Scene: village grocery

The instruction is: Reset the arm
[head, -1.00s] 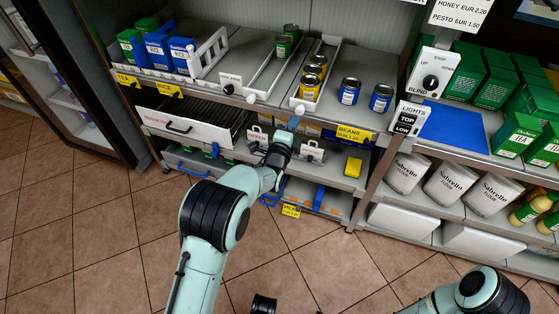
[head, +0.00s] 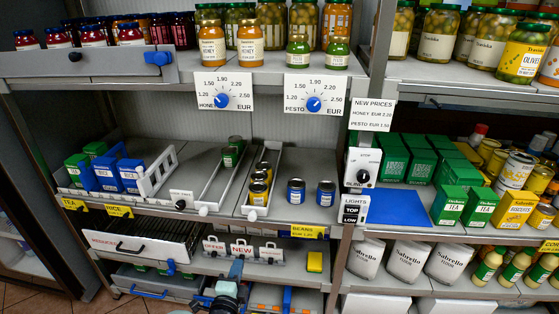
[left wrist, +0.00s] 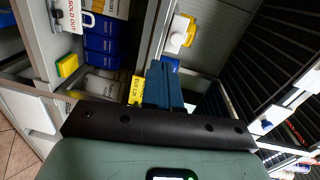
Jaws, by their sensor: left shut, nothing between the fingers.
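My left gripper (head: 236,270) shows low in the head view, in front of the lower shelf with the small white signs. Its blue fingers are together with nothing between them. In the left wrist view the blue fingers (left wrist: 164,86) stick up past the dark edge of the gripper body, close together and empty. Most of my left arm is below the head view's lower edge. My right gripper is not in view.
The middle shelf holds a slotted rack (head: 156,172), yellow cans (head: 259,190) and blue cans (head: 296,191). A white drawer front (head: 128,246) is left of my gripper. Price dials (head: 222,102) hang above.

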